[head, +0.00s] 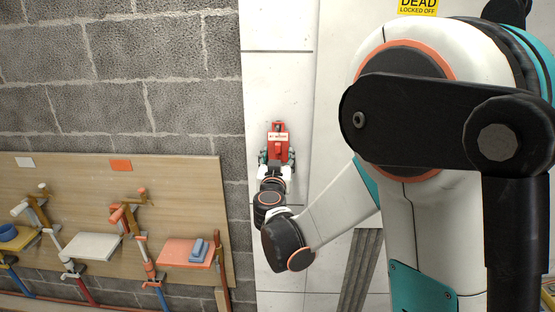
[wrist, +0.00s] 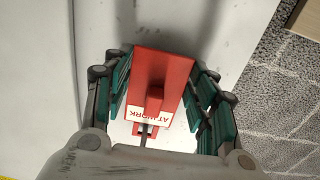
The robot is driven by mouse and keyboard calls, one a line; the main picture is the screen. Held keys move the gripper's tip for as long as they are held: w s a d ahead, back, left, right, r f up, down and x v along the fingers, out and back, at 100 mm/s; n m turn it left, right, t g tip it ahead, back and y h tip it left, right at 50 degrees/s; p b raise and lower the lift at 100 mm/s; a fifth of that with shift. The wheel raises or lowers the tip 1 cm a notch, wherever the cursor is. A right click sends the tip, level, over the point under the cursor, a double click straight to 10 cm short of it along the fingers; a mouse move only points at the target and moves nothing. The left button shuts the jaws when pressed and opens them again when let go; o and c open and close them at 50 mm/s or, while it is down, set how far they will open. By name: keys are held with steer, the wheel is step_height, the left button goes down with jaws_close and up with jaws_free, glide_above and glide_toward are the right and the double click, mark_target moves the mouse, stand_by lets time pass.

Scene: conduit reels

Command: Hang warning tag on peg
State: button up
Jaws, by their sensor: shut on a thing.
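The warning tag (head: 278,130) is a red block with a white label; the label reads "AT WORK" in the wrist view (wrist: 152,116). My gripper (head: 277,158) is shut on it, with teal-padded fingers on both sides (wrist: 155,95). The tag is held upright in the head view, in front of a pale wall panel. Rod-like fittings on the wooden board include a white one (head: 43,187) and an orange one (head: 141,192). I cannot tell which fitting, if any, is the task's peg.
The wooden board (head: 190,172) on the block wall carries a yellow shelf (head: 18,240), a white shelf (head: 92,245) and an orange shelf (head: 180,252) with a blue item (head: 198,251). A yellow "DEAD LOCKED OFF" sign (head: 418,7) is above. My arm hides much of the right.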

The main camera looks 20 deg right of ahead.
steer(key=o, duration=1.5)
steer(key=shift+o, duration=0.2)
steer(key=shift+s, duration=0.1)
